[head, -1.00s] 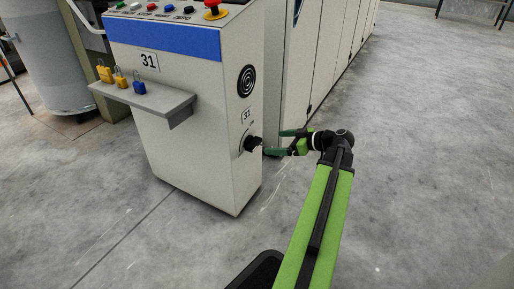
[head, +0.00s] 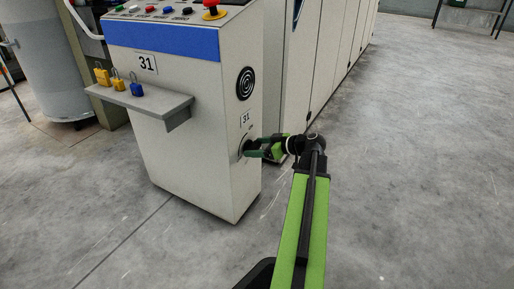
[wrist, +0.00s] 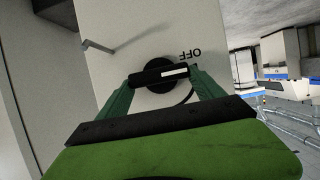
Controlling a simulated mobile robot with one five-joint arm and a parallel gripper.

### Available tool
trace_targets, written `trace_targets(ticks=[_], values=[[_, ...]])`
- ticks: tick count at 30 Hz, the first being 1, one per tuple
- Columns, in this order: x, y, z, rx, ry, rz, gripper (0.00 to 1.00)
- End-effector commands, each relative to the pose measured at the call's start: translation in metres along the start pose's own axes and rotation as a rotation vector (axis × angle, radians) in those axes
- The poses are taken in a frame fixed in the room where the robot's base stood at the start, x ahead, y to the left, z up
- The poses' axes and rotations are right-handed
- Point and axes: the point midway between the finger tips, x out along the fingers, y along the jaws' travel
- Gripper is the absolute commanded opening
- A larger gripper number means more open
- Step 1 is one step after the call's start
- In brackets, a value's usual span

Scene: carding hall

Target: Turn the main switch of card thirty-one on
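Card 31's pale cabinet (head: 190,110) stands left of centre in the head view. Its main switch is low on the narrow right side, under a small "31" label (head: 245,119), and mostly hidden by my fingers there. In the wrist view the switch is a black round knob with a bar handle (wrist: 158,76). A white mark on the bar lies at the end near the upside-down word OFF (wrist: 190,54). My gripper (wrist: 162,82) also shows in the head view (head: 256,148). Its green fingers are at the two ends of the bar and look shut on it.
A shelf (head: 150,101) with yellow and blue padlocks (head: 137,90) juts from the cabinet front. A red mushroom button (head: 212,8) is on top. A round black grille (head: 245,83) is above the switch. The floor to the right is clear.

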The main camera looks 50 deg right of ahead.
Motion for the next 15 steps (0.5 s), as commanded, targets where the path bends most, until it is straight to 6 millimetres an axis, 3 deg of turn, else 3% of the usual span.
trace_targets(ticks=[1, 8, 15], values=[[0.0001, 0.0001, 0.0000, 0.000, 0.000, 0.000, 0.69], [0.0002, 0.0000, -0.0001, 0.000, 0.000, 0.000, 0.39], [0.0006, 0.0036, -0.0003, 0.110, 0.001, -0.045, 0.37]])
